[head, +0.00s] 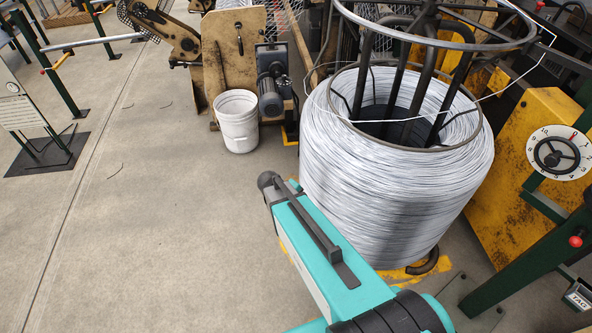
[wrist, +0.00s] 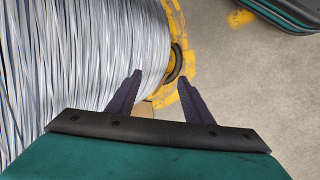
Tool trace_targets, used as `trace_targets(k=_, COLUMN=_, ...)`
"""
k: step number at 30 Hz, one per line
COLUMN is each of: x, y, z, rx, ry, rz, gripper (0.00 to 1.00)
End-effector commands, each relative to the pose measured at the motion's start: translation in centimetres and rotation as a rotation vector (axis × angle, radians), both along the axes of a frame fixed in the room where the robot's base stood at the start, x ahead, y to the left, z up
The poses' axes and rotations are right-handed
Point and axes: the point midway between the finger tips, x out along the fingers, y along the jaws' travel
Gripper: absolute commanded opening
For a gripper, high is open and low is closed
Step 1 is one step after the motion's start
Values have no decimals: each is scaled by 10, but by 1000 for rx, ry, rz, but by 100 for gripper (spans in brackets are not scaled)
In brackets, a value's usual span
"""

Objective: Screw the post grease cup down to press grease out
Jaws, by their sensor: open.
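I cannot clearly make out a grease cup in either view. A green post (head: 520,268) slants up at the right of the head view, with a small red knob (head: 575,241) beside it; whether this knob belongs to the cup I cannot tell. My gripper (wrist: 161,78) is open and empty in the wrist view. Its two dark fingers point toward the foot of a wire coil (wrist: 80,50) and its yellow base (wrist: 176,30). In the head view my teal arm reaches up from the bottom, and the fingers do not show.
The big wire coil (head: 390,185) stands just beyond my arm. A yellow cabinet (head: 500,205) and a numbered dial (head: 559,153) are at right. A white bucket (head: 237,125) stands behind, near a motor (head: 270,85). The floor (head: 130,220) at left is mostly clear.

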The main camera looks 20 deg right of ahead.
Motion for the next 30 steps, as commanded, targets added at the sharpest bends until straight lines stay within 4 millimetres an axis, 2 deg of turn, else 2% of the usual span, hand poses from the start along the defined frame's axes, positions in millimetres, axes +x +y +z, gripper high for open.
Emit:
trace_targets(k=1, x=-25, y=5, z=-10, rx=26, ry=31, rz=-26, gripper=46)
trace_targets(k=9, x=-133, y=35, z=-57, rx=164, ry=175, rz=-184, gripper=46)
trace_targets(k=18, x=-248, y=72, z=-80, rx=289, ry=334, rz=-369, gripper=46)
trace_targets(k=21, x=-275, y=82, z=-82, rx=316, ry=371, rz=-416, gripper=46)
trace_targets(k=24, x=-291, y=87, z=-83, rx=335, ry=395, rz=-453, gripper=46)
trace_targets(k=30, x=-301, y=92, z=-85, rx=346, ry=412, rz=-474, gripper=46)
